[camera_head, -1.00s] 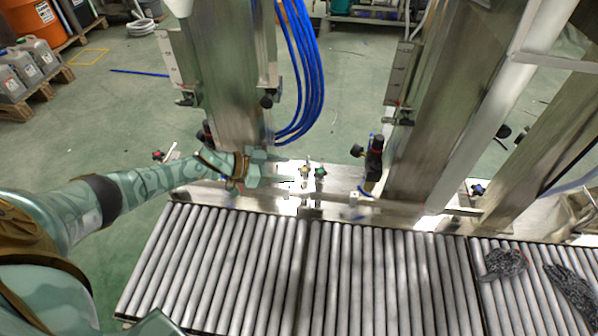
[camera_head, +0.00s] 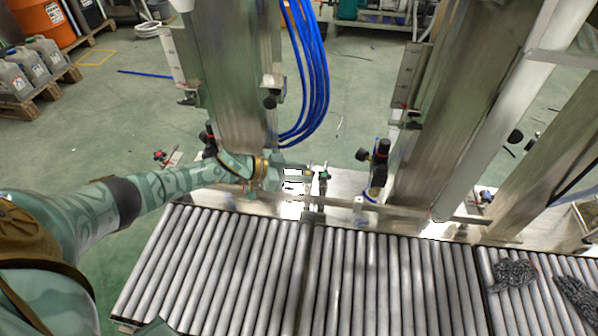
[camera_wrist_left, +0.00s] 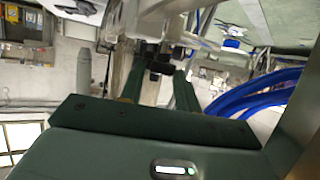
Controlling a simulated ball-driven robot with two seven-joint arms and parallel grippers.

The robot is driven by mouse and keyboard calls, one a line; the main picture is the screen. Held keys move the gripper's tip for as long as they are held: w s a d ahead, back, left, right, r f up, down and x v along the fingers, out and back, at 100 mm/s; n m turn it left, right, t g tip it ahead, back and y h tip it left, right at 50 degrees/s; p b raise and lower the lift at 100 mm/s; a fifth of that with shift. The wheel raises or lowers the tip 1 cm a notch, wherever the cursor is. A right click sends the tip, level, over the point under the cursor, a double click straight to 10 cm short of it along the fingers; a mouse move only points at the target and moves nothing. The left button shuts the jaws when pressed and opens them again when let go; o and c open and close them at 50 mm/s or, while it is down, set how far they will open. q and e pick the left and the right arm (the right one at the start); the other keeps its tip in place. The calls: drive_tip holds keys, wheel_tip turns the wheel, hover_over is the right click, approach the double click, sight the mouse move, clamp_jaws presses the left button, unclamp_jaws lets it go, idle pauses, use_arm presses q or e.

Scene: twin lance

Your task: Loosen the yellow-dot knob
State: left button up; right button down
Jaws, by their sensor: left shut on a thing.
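The yellow-dot knob (camera_head: 309,173) is a small knob on the metal plate behind the rollers, in the head view. My left gripper (camera_head: 303,172) reaches it from the left, and its fingers are shut on it, covering most of it. In the left wrist view a dark knob (camera_wrist_left: 160,67) shows between the two green fingers of my left gripper (camera_wrist_left: 158,80). A green-dot knob (camera_head: 325,175) stands just to the right of the fingertips, close to them. My right gripper is not in view.
A roller conveyor (camera_head: 270,262) runs along the front. Metal columns (camera_head: 232,85) rise behind on both sides, with blue hoses (camera_head: 315,80) hanging between them. Black knobs (camera_head: 381,155) stand to the right. Dark gloves (camera_head: 514,272) lie on the rollers at the right.

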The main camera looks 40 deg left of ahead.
use_arm(q)
drive_tip(key=shift+r, duration=0.1)
drive_tip(key=shift+r+p, duration=0.1)
drive_tip(key=shift+p, duration=0.3)
drive_tip(key=shift+s+d+r+n+t+y+p, duration=0.1)
drive_tip(key=shift+n+t+y+p, duration=0.3)
drive_tip(key=shift+p, duration=0.25)
drive_tip(key=shift+s+d+r+n+t+y+p, duration=0.1)
drive_tip(key=shift+n+t+y+p, duration=0.25)
drive_tip(key=shift+n+p, duration=0.2)
drive_tip(key=n+y+p, duration=0.1)
drive_tip(key=n+t+y+p, duration=0.1)
drive_tip(key=n+y+p, duration=0.1)
drive_tip(key=d+n+y+p, duration=0.1)
drive_tip(key=shift+s+f+t+y, duration=0.1)
drive_tip(key=shift+f+t+y, duration=0.15)
drive_tip(key=shift+f+y, duration=0.1)
drive_tip(key=shift+n+y+p, duration=0.3)
drive_tip(key=shift+n+y, duration=0.5)
drive_tip(key=shift+n, duration=0.05)
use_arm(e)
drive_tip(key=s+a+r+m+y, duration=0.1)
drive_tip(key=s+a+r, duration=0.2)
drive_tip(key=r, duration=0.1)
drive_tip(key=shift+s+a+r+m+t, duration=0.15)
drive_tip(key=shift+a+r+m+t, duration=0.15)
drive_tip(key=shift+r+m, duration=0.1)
use_arm(q)
drive_tip(key=shift+y, duration=0.3)
